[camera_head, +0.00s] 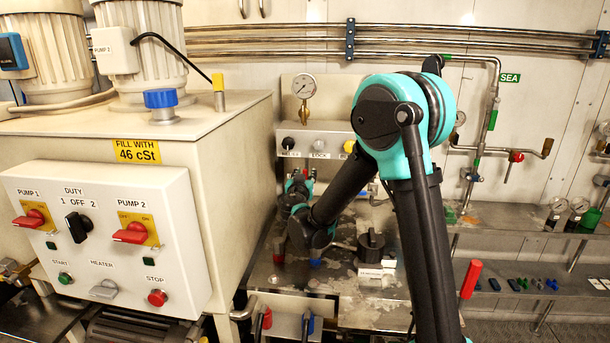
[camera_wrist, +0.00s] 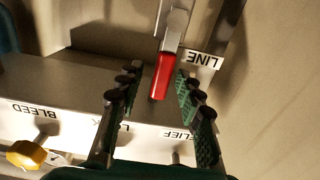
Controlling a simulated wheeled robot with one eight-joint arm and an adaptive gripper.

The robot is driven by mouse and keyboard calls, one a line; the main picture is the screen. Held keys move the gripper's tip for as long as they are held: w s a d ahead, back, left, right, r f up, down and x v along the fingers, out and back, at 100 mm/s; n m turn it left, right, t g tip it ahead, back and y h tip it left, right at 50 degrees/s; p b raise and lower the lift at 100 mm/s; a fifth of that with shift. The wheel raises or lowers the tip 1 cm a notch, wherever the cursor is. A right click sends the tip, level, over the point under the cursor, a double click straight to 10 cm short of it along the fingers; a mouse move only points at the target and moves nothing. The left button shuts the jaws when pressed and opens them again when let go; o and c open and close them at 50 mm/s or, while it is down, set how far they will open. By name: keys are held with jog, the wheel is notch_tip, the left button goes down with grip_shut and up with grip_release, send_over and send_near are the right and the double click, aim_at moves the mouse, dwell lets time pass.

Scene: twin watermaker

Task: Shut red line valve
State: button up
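The red line valve handle (camera_wrist: 163,75) shows in the wrist view beside an upside-down LINE label (camera_wrist: 201,59). It hangs from a grey metal fitting and points toward my gripper. My gripper (camera_wrist: 158,82) is open, with one dark green finger on each side of the handle's red end. I see gaps between the handle and both fingers, and how deep it lies between them is hard to tell. In the head view my gripper (camera_head: 298,190) is small and dark in front of the gauge panel (camera_head: 330,138), and I cannot make out the handle clearly there.
A yellow knob (camera_wrist: 25,154) by the BLEED label is at the lower left of the wrist view. In the head view, a pressure gauge (camera_head: 304,86) tops the panel, a pump control box (camera_head: 110,235) stands left, and a red upright handle (camera_head: 470,279) stands right.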

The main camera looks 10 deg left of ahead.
grip_shut()
